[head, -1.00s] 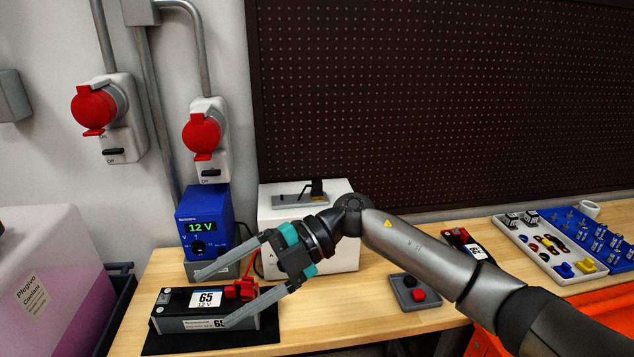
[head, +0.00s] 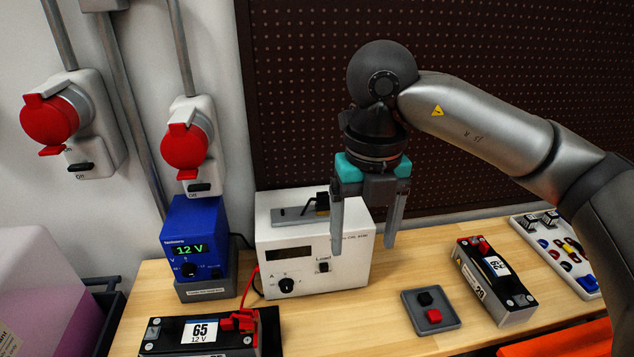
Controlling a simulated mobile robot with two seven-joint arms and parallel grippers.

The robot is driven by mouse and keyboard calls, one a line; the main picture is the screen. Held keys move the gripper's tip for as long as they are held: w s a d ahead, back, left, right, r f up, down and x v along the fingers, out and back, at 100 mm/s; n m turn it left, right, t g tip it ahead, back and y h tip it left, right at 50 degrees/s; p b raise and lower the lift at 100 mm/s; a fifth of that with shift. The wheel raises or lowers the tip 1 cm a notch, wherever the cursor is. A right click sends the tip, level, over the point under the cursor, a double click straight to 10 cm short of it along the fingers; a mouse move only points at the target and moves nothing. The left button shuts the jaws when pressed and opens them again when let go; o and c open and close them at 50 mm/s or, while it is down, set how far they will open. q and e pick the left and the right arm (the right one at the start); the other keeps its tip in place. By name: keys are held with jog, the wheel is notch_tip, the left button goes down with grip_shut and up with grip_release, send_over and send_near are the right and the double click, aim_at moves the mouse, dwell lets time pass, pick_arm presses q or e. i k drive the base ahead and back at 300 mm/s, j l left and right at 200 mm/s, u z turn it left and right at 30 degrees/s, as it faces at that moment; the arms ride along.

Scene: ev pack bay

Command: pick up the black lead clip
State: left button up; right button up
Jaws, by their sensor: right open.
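The black lead clip (head: 322,203) sits on a grey rest (head: 296,214) on top of the white load tester (head: 300,247). My right gripper (head: 364,250) points down with its two fingers spread apart and nothing between them. It hangs just right of the clip, with its left finger in front of the tester's right part. That finger and the teal-tipped palm are close to the clip's right side; I cannot tell whether they touch it or how far apart they are in depth. My left gripper is not in view.
A red clip (head: 240,320) sits on the battery marked 65 (head: 195,338). The blue 12 V supply (head: 195,240) stands left of the tester. A grey dish (head: 431,312) holds a black and a red piece. Another battery (head: 492,280) and a parts tray (head: 560,250) are at right.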

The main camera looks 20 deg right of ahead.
aim_at(322, 205)
jog(key=i+l, duration=0.15)
jog(key=i, duration=0.3)
jog(key=i+l, duration=0.2)
jog(key=i, duration=0.3)
